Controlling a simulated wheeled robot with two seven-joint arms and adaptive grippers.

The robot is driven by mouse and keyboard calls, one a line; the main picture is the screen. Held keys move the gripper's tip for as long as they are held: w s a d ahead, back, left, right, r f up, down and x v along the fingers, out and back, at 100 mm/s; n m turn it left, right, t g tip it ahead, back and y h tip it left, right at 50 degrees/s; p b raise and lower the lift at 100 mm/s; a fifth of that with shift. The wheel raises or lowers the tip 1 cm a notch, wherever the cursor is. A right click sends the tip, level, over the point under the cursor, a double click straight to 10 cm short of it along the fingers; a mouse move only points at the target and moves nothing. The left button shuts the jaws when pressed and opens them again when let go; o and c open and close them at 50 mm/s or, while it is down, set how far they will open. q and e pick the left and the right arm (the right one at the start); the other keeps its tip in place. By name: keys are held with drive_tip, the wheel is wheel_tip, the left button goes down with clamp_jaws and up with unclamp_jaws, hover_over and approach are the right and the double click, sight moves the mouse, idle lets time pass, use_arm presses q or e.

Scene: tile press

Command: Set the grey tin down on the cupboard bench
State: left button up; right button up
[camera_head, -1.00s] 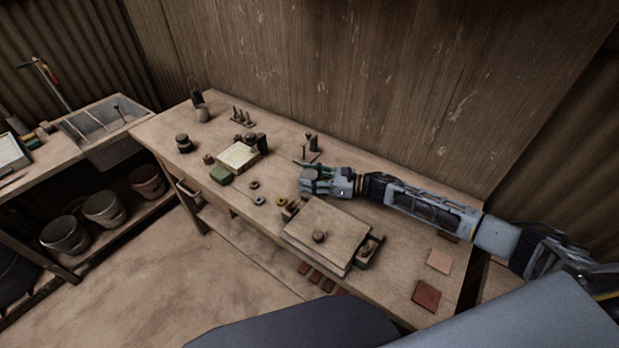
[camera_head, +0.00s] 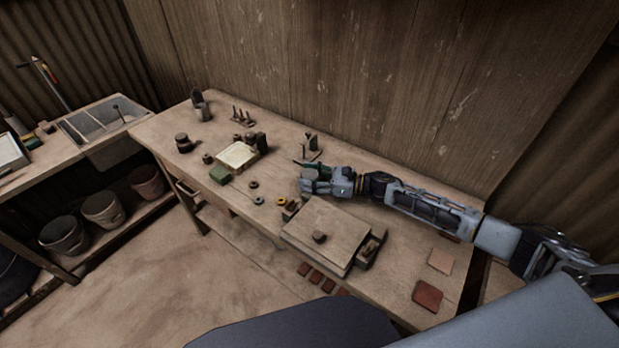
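My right gripper (camera_head: 308,178) comes in from the right and hangs over the middle of the workbench (camera_head: 400,200), beyond the flat wooden board. Its fingers point left. They are small and dark here, so I cannot tell whether they are open or shut, or whether a grey tin is between them. A small grey pot (camera_head: 203,111) with something dark in it stands at the bench's far left corner; I cannot tell if it is a tin. My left gripper is out of view.
A board with a round knob (camera_head: 330,228) lies near the front edge. Tiles (camera_head: 427,296) lie at right. A sink (camera_head: 95,122) and buckets (camera_head: 102,209) are far left.

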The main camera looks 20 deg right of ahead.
drive_tip(key=shift+s+f, duration=0.3)
drive_tip(key=shift+f, duration=0.2)
drive_tip(key=shift+r, duration=0.15)
